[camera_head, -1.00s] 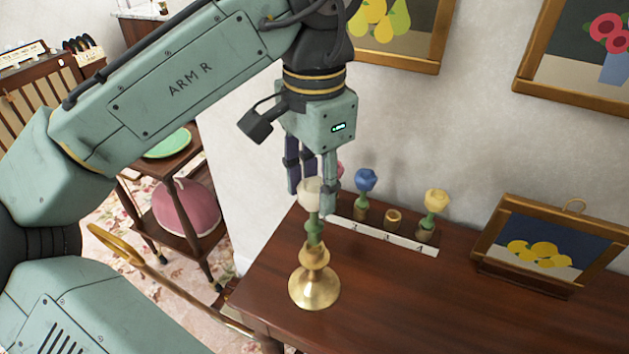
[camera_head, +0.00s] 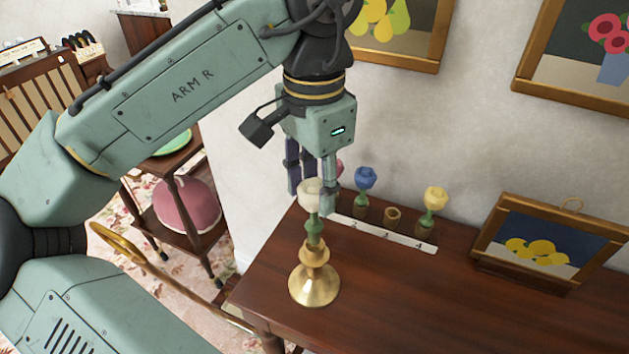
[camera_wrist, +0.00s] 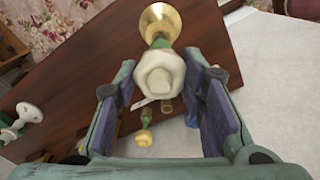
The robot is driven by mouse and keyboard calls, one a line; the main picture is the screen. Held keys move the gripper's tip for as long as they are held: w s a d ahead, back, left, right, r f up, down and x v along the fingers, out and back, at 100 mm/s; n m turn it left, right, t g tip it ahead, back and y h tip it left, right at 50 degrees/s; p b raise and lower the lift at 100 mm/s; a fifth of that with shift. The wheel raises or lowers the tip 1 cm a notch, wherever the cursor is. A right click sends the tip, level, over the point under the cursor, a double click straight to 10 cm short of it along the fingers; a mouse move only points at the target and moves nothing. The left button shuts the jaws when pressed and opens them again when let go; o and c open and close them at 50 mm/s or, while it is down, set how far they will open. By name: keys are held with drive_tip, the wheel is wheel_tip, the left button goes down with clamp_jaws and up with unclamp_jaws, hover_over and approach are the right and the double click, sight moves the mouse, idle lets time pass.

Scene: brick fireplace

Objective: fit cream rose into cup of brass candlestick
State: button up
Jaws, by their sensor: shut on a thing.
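The cream rose (camera_head: 311,194) has a pale head and a green stem, and stands upright between the fingers of my gripper (camera_head: 311,197). My gripper is shut on its head. The brass candlestick (camera_head: 314,286) stands upright on the table directly below. The lower end of the rose's stem meets the candlestick's top; how deep it sits in the cup I cannot tell. In the wrist view the cream rose (camera_wrist: 159,77) shows between the finger pads, with the brass base (camera_wrist: 160,22) beyond it.
A white numbered strip (camera_head: 385,233) lies behind, with a blue rose (camera_head: 365,178), a yellow rose (camera_head: 435,198) and an empty holder (camera_head: 391,217). A pink rose is mostly hidden behind my fingers. A framed lemon picture (camera_head: 545,245) stands at right. The front table is clear.

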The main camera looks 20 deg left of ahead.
drive_tip(key=shift+f+b, duration=0.55)
drive_tip(key=shift+f, duration=1.1)
drive_tip(key=o, duration=1)
drive_tip(key=shift+r, duration=0.1)
drive_tip(key=shift+o, duration=0.2)
wheel_tip(320, 180, up, 8)
drive_tip(key=shift+f, duration=0.25)
